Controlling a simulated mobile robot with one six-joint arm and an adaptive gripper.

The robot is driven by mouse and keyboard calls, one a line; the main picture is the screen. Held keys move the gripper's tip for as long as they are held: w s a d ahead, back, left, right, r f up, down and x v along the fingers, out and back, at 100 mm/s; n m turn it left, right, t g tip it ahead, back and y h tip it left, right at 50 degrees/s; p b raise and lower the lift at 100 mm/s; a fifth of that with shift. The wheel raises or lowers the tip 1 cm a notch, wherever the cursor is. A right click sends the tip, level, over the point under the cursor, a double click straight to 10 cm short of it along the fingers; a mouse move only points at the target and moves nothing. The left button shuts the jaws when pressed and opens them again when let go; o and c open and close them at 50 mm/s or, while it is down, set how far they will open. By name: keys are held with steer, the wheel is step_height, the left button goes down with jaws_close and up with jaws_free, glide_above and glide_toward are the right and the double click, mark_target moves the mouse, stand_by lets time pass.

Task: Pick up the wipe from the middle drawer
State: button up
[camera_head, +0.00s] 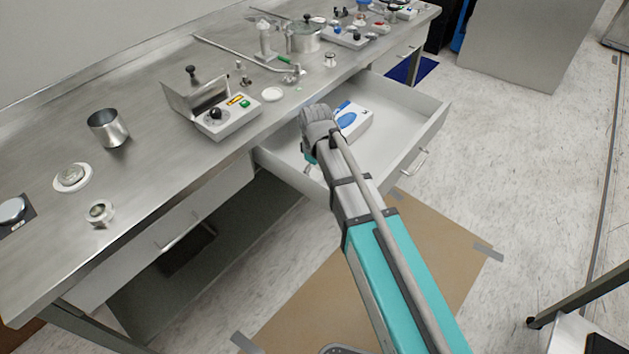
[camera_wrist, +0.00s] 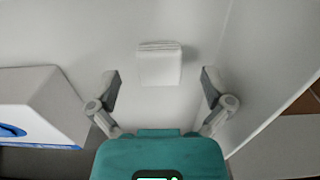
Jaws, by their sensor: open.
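The middle drawer (camera_head: 400,128) is pulled open under the bench in the head view. A white folded wipe (camera_wrist: 159,64) lies on the drawer floor in the wrist view. My gripper (camera_wrist: 160,84) is open and empty, with one finger on each side of the wipe's near end in the picture. I cannot tell its height above the wipe. In the head view my arm and wrist reach into the drawer and hide the wipe and most of the gripper.
A white and blue box (camera_head: 353,120) sits in the drawer; it also shows left of the gripper in the wrist view (camera_wrist: 40,105). A drawer wall (camera_wrist: 268,75) rises close on the right there. The bench top (camera_head: 150,165) holds a control box (camera_head: 228,120) and a metal cup (camera_head: 108,128).

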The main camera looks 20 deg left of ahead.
steer(key=shift+f+b, duration=0.3)
steer(key=shift+f, duration=0.25)
steer(key=c, duration=0.9)
